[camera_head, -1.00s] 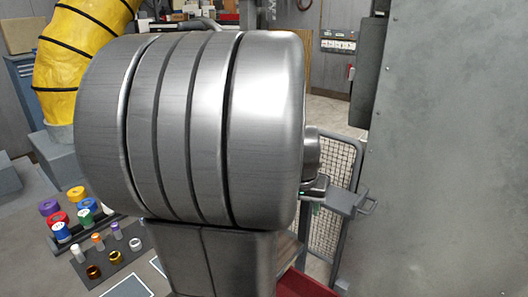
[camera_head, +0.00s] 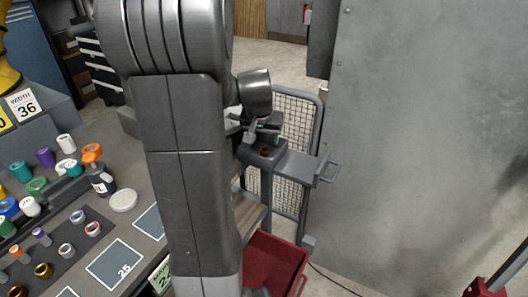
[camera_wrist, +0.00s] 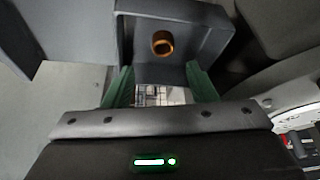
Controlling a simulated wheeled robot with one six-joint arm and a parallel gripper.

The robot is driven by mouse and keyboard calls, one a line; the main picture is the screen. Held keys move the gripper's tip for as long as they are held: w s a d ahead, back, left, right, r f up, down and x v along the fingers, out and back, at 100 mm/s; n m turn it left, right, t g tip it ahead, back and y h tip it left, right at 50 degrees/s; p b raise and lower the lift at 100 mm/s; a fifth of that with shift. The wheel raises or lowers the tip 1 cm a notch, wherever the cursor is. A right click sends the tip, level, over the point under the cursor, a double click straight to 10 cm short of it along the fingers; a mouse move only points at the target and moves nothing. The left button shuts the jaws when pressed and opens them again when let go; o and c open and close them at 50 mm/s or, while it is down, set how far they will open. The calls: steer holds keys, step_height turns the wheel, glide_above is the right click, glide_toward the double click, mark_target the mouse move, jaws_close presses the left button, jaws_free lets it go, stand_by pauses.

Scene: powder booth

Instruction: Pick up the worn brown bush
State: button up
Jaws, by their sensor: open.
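A brown bush (camera_wrist: 162,43), a short copper-coloured ring with a dark bore, sits in a grey open box-like holder (camera_wrist: 211,14) in the wrist view. In the head view the bush (camera_head: 264,151) is a small brown spot in the grey holder on a post. My gripper (camera_wrist: 160,88) is open, with green-lined fingers apart and nothing between them. The bush lies beyond the fingertips, roughly centred between them. In the head view my gripper (camera_head: 262,128) is just above the holder, partly hidden by my wrist. Wear on the bush is too small to tell.
A grey shelf with a handle (camera_head: 308,167) adjoins the holder at right. A mesh guard (camera_head: 292,115) stands behind, and a large grey panel (camera_head: 425,130) fills the right. A red bin (camera_head: 274,262) is below. Several coloured rings and a dark mat (camera_head: 75,235) lie at left.

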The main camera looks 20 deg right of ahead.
mark_target(264, 156)
steer(key=x, duration=0.2)
steer(key=a+x, duration=0.1)
steer(key=x, duration=0.1)
steer(key=shift+d+f, duration=0.15)
steer(key=shift+f, duration=0.25)
steer(key=shift+w+d+f, duration=0.1)
steer(key=shift+w+f, duration=0.1)
steer(key=shift+f, duration=0.35)
steer(key=shift+c, duration=0.4)
steer(key=c, duration=1)
